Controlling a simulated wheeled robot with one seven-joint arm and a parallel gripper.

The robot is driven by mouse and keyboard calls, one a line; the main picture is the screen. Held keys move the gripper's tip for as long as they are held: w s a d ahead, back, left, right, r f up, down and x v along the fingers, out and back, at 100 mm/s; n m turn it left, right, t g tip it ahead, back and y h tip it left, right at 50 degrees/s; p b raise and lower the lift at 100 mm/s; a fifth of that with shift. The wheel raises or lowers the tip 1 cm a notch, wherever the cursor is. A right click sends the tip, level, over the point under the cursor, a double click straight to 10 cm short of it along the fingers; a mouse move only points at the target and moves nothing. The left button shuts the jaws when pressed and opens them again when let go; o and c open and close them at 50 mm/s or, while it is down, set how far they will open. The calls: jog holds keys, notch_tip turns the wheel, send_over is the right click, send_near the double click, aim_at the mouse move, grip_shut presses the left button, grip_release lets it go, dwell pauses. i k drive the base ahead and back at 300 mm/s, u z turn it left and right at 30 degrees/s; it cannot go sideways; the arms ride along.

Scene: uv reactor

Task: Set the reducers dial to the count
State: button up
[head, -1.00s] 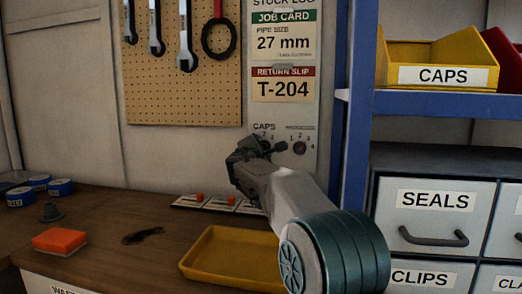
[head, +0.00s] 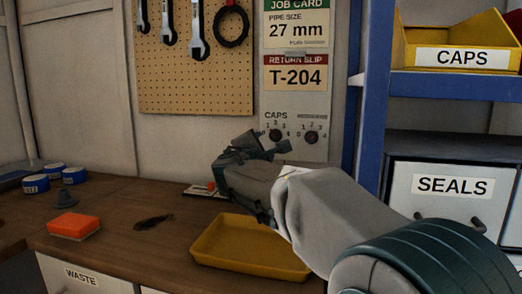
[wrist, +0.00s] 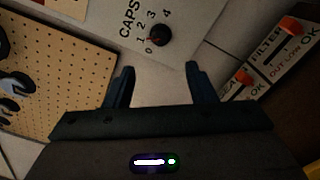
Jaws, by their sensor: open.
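Two round dark dials sit on a pale panel on the back wall. The left dial (head: 276,137), under the word CAPS, has numbers around it; it also shows in the wrist view (wrist: 161,36). The right dial (head: 311,136) has a label too small to read, and I cannot tell its setting; I take it for the reducers dial. It is not seen in the wrist view. My gripper (head: 265,146) is open and empty, just below and left of the dials. In the wrist view its fingers (wrist: 160,72) stand apart below the CAPS dial, not touching it.
A job card (head: 296,24) reads 27 mm, and a return slip (head: 296,73) reads T-204. A yellow tray (head: 215,259) and an orange block (head: 73,226) are on the bench. A blue shelf post (head: 372,100) stands right of the panel.

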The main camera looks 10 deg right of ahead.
aim_at(311, 137)
jog(key=k, duration=1)
